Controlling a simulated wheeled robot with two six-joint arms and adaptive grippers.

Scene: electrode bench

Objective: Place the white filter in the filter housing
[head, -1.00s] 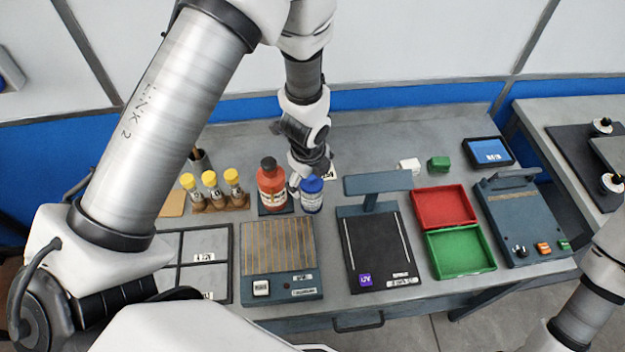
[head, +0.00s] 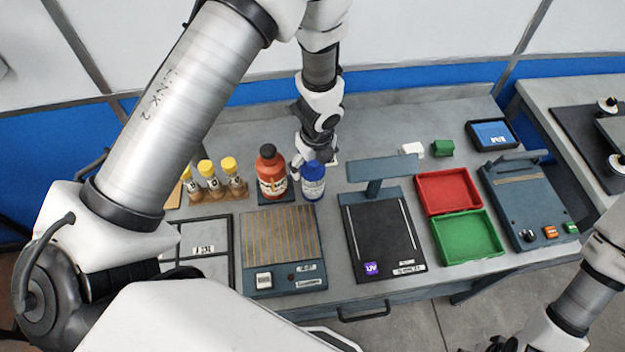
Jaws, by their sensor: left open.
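My left gripper (head: 306,168) is at the back of the bench, just behind the blue-capped bottle (head: 313,181) and to the right of the red bottle (head: 271,174). It is open, and the bottles partly hide its fingers. I cannot tell whether it touches them. A small white block (head: 413,149) lies at the back, right of my left gripper; I cannot tell whether it is the white filter. I cannot pick out the filter housing with certainty. My right gripper shows only as a dark piece (head: 499,344) at the bottom edge; its jaws are unclear.
A green block (head: 443,148) lies next to the white one. In front are a red tray (head: 449,171), a green tray (head: 438,238), and a dark UV stand (head: 375,268). Yellow-capped vials (head: 229,165) stand at left. A blue-grey device (head: 510,220) stands at right.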

